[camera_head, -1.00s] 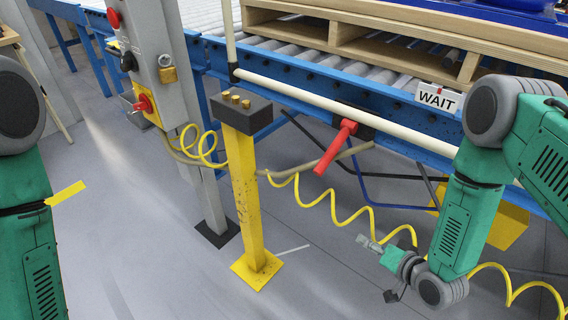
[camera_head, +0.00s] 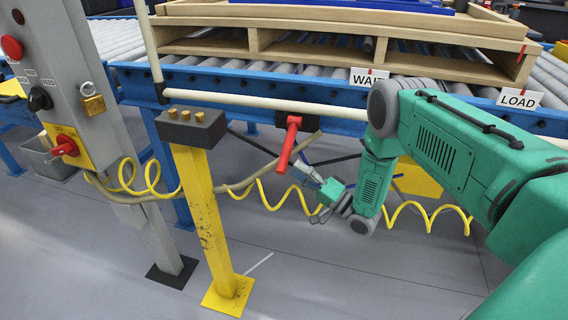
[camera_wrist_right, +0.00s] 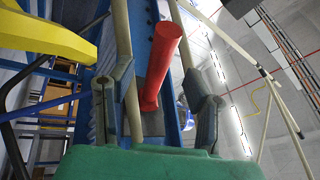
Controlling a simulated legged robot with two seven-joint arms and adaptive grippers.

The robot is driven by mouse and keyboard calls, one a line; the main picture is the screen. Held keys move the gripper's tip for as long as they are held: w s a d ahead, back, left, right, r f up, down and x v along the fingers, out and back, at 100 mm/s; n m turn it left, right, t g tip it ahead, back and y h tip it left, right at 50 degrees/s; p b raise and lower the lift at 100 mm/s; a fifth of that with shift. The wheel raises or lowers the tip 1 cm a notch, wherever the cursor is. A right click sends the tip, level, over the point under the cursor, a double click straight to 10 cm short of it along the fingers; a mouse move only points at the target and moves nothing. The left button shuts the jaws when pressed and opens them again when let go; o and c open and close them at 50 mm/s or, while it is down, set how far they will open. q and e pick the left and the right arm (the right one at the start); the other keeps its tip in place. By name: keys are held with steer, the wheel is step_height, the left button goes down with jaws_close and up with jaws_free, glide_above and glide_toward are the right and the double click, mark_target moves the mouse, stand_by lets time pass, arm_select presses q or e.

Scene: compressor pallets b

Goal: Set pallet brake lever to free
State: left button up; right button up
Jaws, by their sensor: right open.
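The red brake lever (camera_head: 288,145) hangs from a dark bracket on the blue conveyor rail, slanting down and to the left. My right gripper (camera_head: 305,170) is just right of and below the lever's lower end. In the right wrist view, the red lever (camera_wrist_right: 162,62) shows between the two fingers of my open right gripper (camera_wrist_right: 158,75). A gap shows beside the lever on each side, and I cannot tell how deep it sits between the fingers. My left gripper is not in view.
A wooden pallet (camera_head: 330,50) rests on the rollers behind signs WAIT (camera_head: 369,78) and LOAD (camera_head: 519,98). A yellow post (camera_head: 205,215) with a dark button box and a grey control panel (camera_head: 75,60) stand left. A coiled yellow hose (camera_head: 270,200) hangs below the rail.

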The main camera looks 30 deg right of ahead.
mark_target(283, 160)
steer(key=x, duration=0.5)
steer(key=shift+s+a+b, duration=0.25)
steer(key=shift+a+b, duration=0.05)
steer(key=shift+a, duration=0.1)
steer(key=shift+w+d, duration=0.25)
steer(key=shift+w+d+f, duration=0.15)
steer(key=shift+w+d, duration=0.05)
steer(key=shift+d, duration=0.45)
steer(key=shift+a, duration=0.15)
steer(key=shift+a+r, duration=0.3)
steer(key=shift+a, duration=0.3)
jaws_close()
steer(key=shift+a, duration=0.15)
